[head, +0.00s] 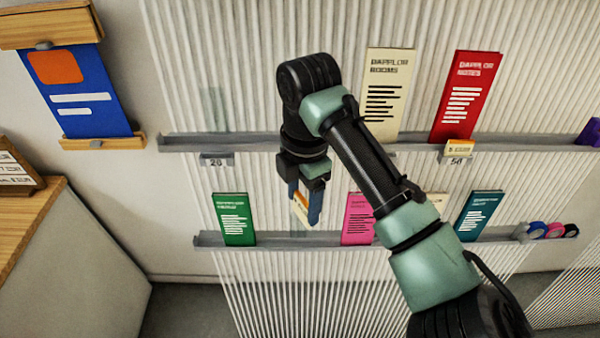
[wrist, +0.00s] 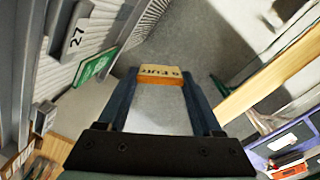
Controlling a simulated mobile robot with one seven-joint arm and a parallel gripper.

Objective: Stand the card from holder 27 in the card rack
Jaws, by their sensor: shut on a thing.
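My gripper (head: 304,204) hangs in front of the ribbed wall, by the lower ledge, with its fingers pointing down. It is shut on a small cream card with an orange band (head: 300,207). In the wrist view the card (wrist: 160,75) spans the gap between the fingertips (wrist: 159,82), with partly legible dark print. A holder label reading 27 (wrist: 76,38) shows at the upper left of the wrist view, apart from the card. I cannot make out the card rack for certain; a wooden stand with a printed face (head: 14,167) is on the counter at the left.
The upper ledge (head: 345,143) carries cream and red leaflets and labels 20 and 50. The lower ledge (head: 275,240) carries green (head: 234,219), pink (head: 357,218) and teal (head: 480,215) leaflets. A wooden counter (head: 38,212) is at the left. Floor is open between it and the wall.

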